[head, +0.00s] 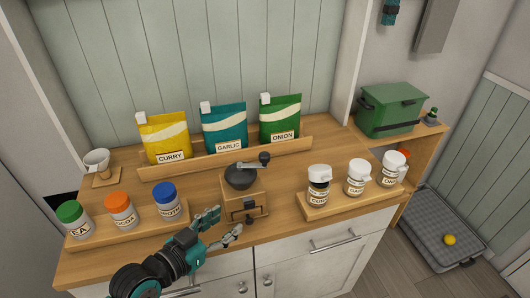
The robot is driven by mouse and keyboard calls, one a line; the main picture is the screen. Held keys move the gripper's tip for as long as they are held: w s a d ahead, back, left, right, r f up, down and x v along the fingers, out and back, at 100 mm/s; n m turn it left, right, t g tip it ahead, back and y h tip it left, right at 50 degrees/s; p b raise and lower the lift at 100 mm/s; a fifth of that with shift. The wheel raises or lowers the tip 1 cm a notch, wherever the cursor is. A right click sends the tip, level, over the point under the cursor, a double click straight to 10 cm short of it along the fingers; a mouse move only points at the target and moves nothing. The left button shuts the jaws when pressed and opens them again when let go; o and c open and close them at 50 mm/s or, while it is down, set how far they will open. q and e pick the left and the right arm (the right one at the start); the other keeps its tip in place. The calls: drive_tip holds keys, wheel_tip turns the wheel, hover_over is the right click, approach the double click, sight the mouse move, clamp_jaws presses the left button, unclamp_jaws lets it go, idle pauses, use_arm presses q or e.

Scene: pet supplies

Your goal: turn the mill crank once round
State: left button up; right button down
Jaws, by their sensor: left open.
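The mill (244,195) stands near the middle of the wooden counter, with a wooden body, a dark bowl on top and a small drawer in front. Its crank (251,163) reaches from the top of the bowl to the right and ends in a dark knob (264,158). My left gripper (229,219) is open and empty, in front of the mill and a little left of it in the picture. It appears lower than the crank and apart from it. My right gripper is not in view.
Spice bags stand on a rack (232,156) behind the mill. Lidded jars stand on a left tray (143,226) and a right tray (345,203). A white cup (97,161) sits at the far left. A green box (391,112) stands on the right shelf.

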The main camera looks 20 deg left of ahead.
sight(261, 158)
use_arm(q)
wheel_tip(261, 158, up, 8)
drive_tip(key=w+f+t, duration=0.1)
drive_tip(key=w+t, duration=0.1)
drive_tip(key=t, duration=0.1)
drive_tip(key=shift+h, duration=0.4)
drive_tip(key=p+x, duration=0.1)
drive_tip(key=x, duration=0.4)
drive_tip(key=p+x, duration=0.2)
drive_tip(key=x, duration=0.2)
drive_tip(key=p+x, duration=0.2)
drive_tip(key=x, duration=0.3)
drive_tip(key=shift+w+a+r, duration=0.1)
drive_tip(key=shift+w+a, duration=0.05)
drive_tip(key=shift+w, duration=0.95)
drive_tip(key=shift+c, duration=0.3)
clamp_jaws()
